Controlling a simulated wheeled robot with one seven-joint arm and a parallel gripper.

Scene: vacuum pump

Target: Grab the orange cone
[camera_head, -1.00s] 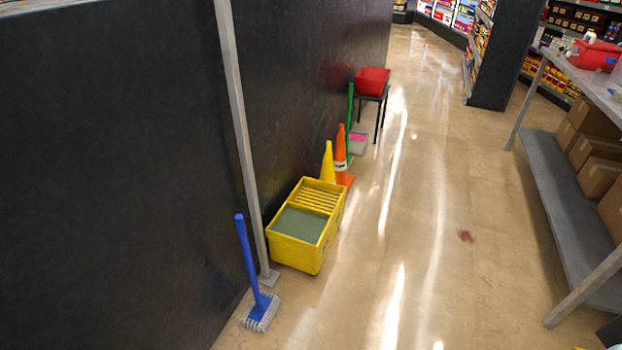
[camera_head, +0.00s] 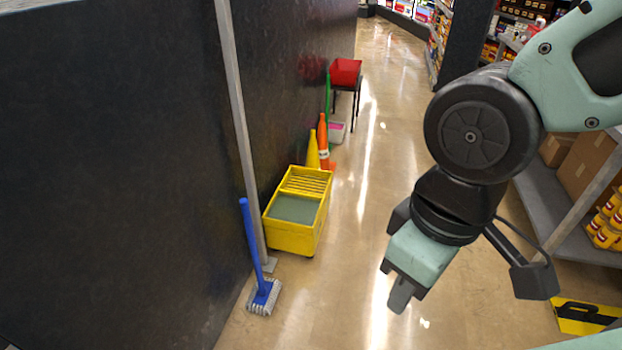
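The orange cone (camera_head: 323,140) stands upright on the floor by the dark wall, with a pale band around it. It is behind the yellow mop bucket and beside a yellow cone (camera_head: 313,151), which hides part of its left side. My gripper (camera_head: 402,290) hangs in the right half of the view, nearer to me than the cone and well apart from it. I see it mostly from the side and cannot make out a gap between its fingers.
The yellow mop bucket (camera_head: 291,238) stands in front of the cones. A blue-handled brush (camera_head: 252,245) leans by the wall post. A red bin (camera_head: 345,72) sits on a stool behind. A shelf with boxes (camera_head: 546,200) is at right. The aisle floor between is clear.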

